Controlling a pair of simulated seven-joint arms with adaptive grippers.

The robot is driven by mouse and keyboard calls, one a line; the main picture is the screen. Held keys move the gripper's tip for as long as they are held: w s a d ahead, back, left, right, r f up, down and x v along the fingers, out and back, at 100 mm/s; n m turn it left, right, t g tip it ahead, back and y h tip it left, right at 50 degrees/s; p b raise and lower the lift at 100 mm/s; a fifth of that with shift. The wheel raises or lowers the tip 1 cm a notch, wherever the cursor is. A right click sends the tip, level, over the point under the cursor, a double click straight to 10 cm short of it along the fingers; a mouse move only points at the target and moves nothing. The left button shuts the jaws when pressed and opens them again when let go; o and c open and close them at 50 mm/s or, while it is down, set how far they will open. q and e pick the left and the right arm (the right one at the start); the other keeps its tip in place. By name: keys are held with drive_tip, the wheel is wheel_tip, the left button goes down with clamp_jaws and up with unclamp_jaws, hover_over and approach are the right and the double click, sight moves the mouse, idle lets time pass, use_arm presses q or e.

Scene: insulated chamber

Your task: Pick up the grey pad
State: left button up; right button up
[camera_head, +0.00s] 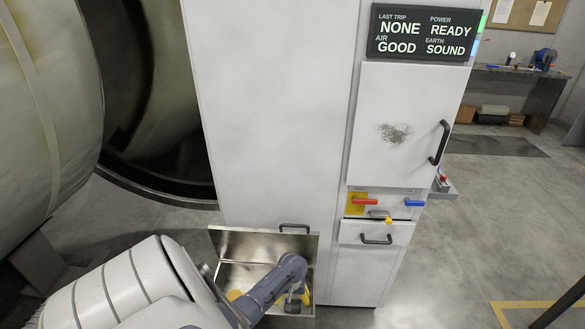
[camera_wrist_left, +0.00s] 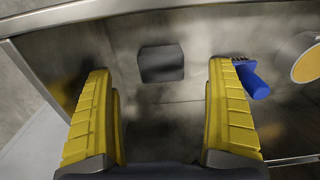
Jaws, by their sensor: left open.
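The grey pad (camera_wrist_left: 161,63), a dark grey block, lies inside an open metal drawer (camera_wrist_left: 110,22) in the left wrist view. My left gripper (camera_wrist_left: 162,115) is open, its two yellow fingers spread. The pad shows beyond the fingertips, in the gap between them, with nothing held. In the head view my left gripper (camera_head: 304,296) is down in the drawer (camera_head: 250,243), mostly hidden by its own wrist. I cannot make out the pad clearly there. My right gripper is not in view.
A blue-handled brush (camera_wrist_left: 252,80) and a pale cylinder with a tan end (camera_wrist_left: 306,62) lie right of the pad. The drawer's metal walls surround the left gripper. A white cabinet (camera_head: 275,120) with red and blue levers (camera_head: 365,201) stands behind.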

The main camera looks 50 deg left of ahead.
sight(293, 307)
use_arm(q)
drive_tip(key=shift+a+f, duration=0.1)
drive_tip(key=shift+f, duration=2.75)
drive_tip(key=shift+c, duration=0.6)
drive_tip(key=c, duration=0.9)
drive_tip(key=shift+r, duration=0.2)
drive_tip(key=shift+c, duration=0.2)
wheel_tip(293, 307, up, 20)
drive_tip(key=shift+f, duration=0.2)
